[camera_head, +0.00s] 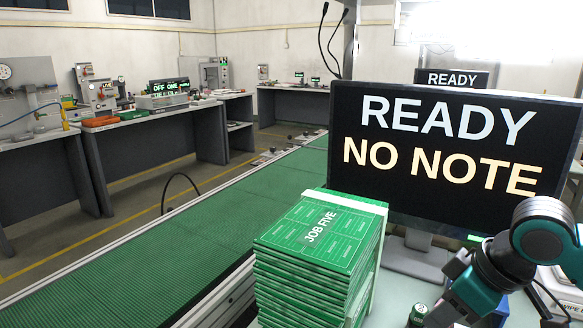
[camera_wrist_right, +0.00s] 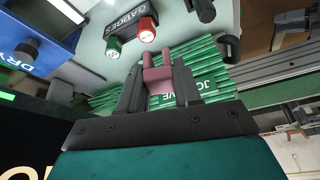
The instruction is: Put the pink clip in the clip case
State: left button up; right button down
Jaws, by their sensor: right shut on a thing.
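The pink clip (camera_wrist_right: 158,76) shows in the right wrist view, between the two dark fingers of my right gripper (camera_wrist_right: 159,92). The gripper is shut on it, and the clip's two prongs stick out past the fingers. Behind the clip in that view lies the green stack of booklets, with space between that I cannot judge. In the head view my right arm comes in at the lower right, beside the screen, and the clip cannot be made out there. I cannot pick out the clip case in either view. My left gripper is not in view.
The green booklet stack marked JOB FIVE (camera_head: 321,232) stands at the bench's front. A large screen (camera_head: 450,140) stands behind it. A blue bin (camera_wrist_right: 38,38), a red-topped cylinder (camera_wrist_right: 146,29) and a green one (camera_wrist_right: 113,46) are near the gripper. A green conveyor (camera_head: 150,260) runs left.

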jog(key=a+f+m+h, duration=0.1)
jog(key=m, duration=0.1)
jog(key=a+f+m+h, duration=0.1)
jog(key=a+m, duration=0.1)
jog(key=m, duration=0.1)
jog(key=a+f+m+h, duration=0.1)
jog(key=m, duration=0.2)
jog(key=shift+s+a+f+t, duration=0.2)
jog(key=shift+s+a+t, duration=0.1)
jog(key=shift+a+t, duration=0.1)
jog(key=shift+d, duration=0.15)
